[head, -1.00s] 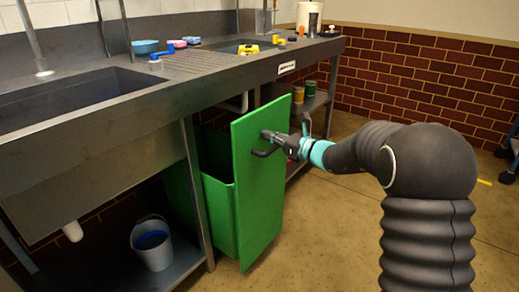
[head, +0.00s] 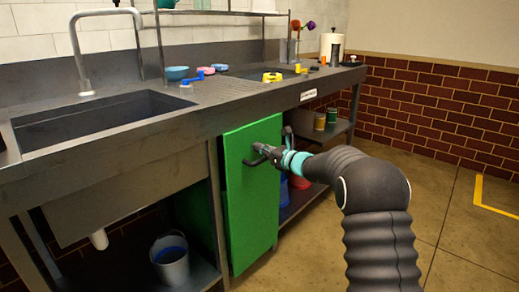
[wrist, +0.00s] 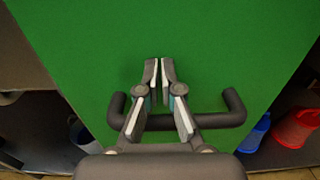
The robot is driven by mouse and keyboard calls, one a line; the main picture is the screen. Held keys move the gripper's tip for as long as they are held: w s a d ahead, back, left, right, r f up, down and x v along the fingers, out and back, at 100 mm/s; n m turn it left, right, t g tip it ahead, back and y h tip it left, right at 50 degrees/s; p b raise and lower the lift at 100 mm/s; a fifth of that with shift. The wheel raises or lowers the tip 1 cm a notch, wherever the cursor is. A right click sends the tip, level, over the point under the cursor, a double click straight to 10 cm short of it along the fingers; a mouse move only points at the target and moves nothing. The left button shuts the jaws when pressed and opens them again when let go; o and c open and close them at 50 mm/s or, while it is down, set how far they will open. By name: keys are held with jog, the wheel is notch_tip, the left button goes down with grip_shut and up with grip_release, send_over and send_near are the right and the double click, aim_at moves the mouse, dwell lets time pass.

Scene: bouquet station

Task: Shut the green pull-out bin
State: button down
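The green pull-out bin's front panel (head: 252,200) stands upright under the counter, close to the counter's front edge. Its green side (head: 193,212) shows in shadow behind the counter leg. Any remaining gap is too small to tell. The panel also fills much of the wrist view (wrist: 230,55). A dark bar handle (wrist: 234,108) is fixed across it. My gripper (head: 256,154) is at the panel's upper part. In the wrist view my gripper (wrist: 160,64) has its fingertips nearly together, pointing at the panel above the bar. The fingers cross over the bar; contact with the panel cannot be told.
The steel counter (head: 130,135) with a sink (head: 95,118) runs above the bin. A grey bucket (head: 171,262) stands on the lower shelf at left. Blue and red items (wrist: 293,128) sit at the right of the bin. The floor (head: 310,255) to the right is clear.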

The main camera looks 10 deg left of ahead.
jog(key=shift+a+r, duration=0.15)
jog(key=shift+a, duration=0.15)
jog(key=b+v, duration=0.2)
jog(key=v, duration=1.3)
jog(key=s+a+f+n+g+h, duration=0.1)
jog(key=s+f+n+g+h, duration=0.1)
jog(key=s+f+n+g, duration=0.6)
jog(key=s+d+f+n+h, duration=0.2)
jog(key=s+f+n+h, duration=0.15)
jog(key=s+n, duration=0.45)
jog(key=s+d+r+n+t+h, duration=0.1)
jog(key=s+d+r+n+h, duration=0.2)
jog(key=s, duration=0.6)
jog(key=s+d+r+n+t+h+p, duration=0.1)
jog(key=s+d+r+n+h, duration=0.2)
jog(key=s, duration=0.7)
jog(key=s+d+r+n+h+p, duration=0.1)
jog(key=s+d+r+n+h, duration=0.2)
jog(key=s+d, duration=0.3)
jog(key=shift+s+t, duration=0.4)
jog(key=shift+s, duration=1.7)
